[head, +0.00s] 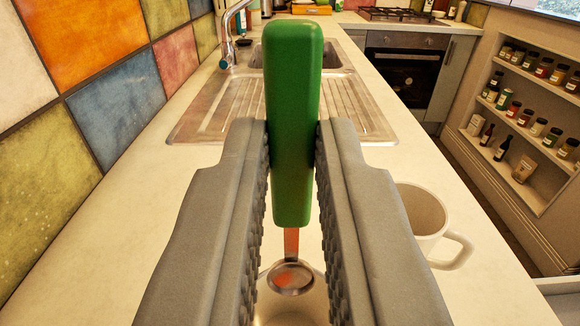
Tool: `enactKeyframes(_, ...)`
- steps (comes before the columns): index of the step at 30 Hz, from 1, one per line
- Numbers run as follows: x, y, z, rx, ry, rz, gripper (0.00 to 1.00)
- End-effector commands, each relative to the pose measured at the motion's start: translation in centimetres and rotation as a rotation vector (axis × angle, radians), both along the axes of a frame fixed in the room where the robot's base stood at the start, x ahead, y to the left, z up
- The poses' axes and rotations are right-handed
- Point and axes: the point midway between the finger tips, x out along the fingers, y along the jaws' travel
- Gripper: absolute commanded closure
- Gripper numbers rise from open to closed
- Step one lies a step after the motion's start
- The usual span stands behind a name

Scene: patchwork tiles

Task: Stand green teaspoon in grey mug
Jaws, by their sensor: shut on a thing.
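My gripper (293,150) is shut on the green handle of the teaspoon (293,85). The teaspoon is upright, with its handle up and its metal bowl (290,278) pointing down. Below and around the bowl, between my fingers, part of a round pale vessel (292,312) shows. My fingers hide most of it, so I cannot tell its outer colour or whether the bowl is inside its rim. A pale off-white mug (425,232) stands upright to the right, partly behind my right finger, its handle pointing right.
The pale counter (120,240) runs away from me along a wall of coloured tiles (115,95). A metal sink with a ribbed drainer (345,105) lies ahead. An oven (405,70) and hob stand beyond. A shelf of jars (525,115) is right, past the counter edge. The left counter is clear.

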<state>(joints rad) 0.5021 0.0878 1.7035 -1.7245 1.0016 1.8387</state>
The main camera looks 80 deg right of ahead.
Motion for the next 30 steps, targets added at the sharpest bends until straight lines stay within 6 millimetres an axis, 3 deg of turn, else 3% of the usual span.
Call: enactKeyframes(30, 0.0, 0.0, -5.5, 0.000, 0.000, 0.000, 1.00)
